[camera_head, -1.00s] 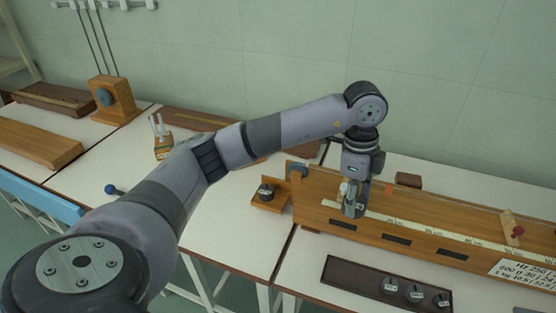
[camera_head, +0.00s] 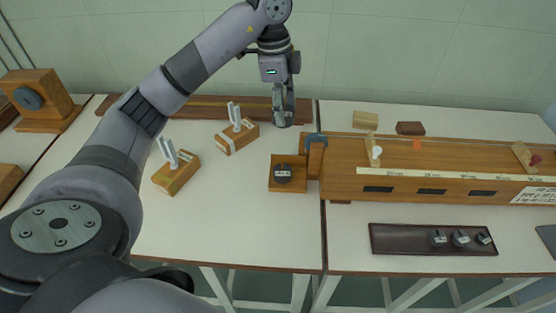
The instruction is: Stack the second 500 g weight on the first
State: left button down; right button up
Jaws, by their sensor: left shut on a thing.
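The first weight (camera_head: 283,174) is dark with a pale label. It sits on the small wooden platform (camera_head: 286,186) at the left end of the long wooden box. My left gripper (camera_head: 283,116) points down and is shut on a small grey thing, taken as the second 500 g weight, mostly hidden by the fingers. In the picture it is above the platform and apart from the first weight. My right gripper is not in view.
A dark tray (camera_head: 385,247) with several small weights lies in front of the long wooden box (camera_head: 345,187). Two wooden blocks with upright forks (camera_head: 177,180) (camera_head: 238,140) stand left of the platform. The white bench around them is clear.

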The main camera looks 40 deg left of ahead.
pick_arm(q)
notch_tip(320, 180, down, 12)
jog(key=shift+f+p, duration=0.1)
jog(key=shift+p, duration=0.25)
jog(key=shift+f, duration=0.8)
notch_tip(320, 180, down, 4)
jog(key=shift+r, duration=0.15)
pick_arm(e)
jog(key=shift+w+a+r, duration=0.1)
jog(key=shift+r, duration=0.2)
pick_arm(q)
jog(key=c, duration=1.3)
grip_release()
jog(key=shift+f, duration=0.2)
jog(key=o, duration=0.4)
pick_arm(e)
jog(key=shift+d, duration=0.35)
pick_arm(q)
jog(key=shift+o, duration=0.2)
jog(key=shift+r, duration=0.1)
